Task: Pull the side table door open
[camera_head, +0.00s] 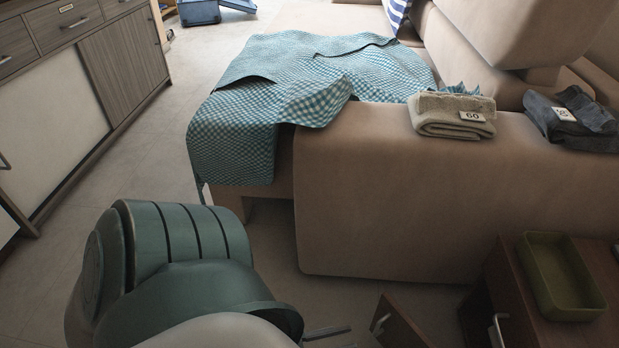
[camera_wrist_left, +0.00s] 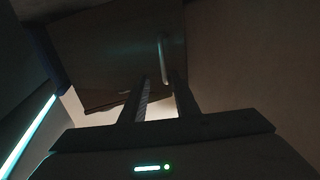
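The brown wooden side table (camera_head: 560,335) stands at the bottom right of the head view. A brown door panel (camera_head: 402,328) with a pale handle (camera_head: 381,322) stands out from it, swung partly open. My left gripper (camera_head: 328,335) shows only partly at the bottom edge, left of the panel. In the left wrist view, my two fingers (camera_wrist_left: 162,82) are apart. The door's handle (camera_wrist_left: 165,58) shows between and just beyond the fingertips, closer to the right finger; contact cannot be told. The dark door panel (camera_wrist_left: 110,50) lies behind. My right gripper is not in view.
A green tray (camera_head: 555,272) sits on the side table. A beige sofa (camera_head: 400,200) stands behind, with a checked blanket (camera_head: 320,75) and folded cloths (camera_head: 452,115). A cabinet (camera_head: 60,100) is at left; floor between is clear.

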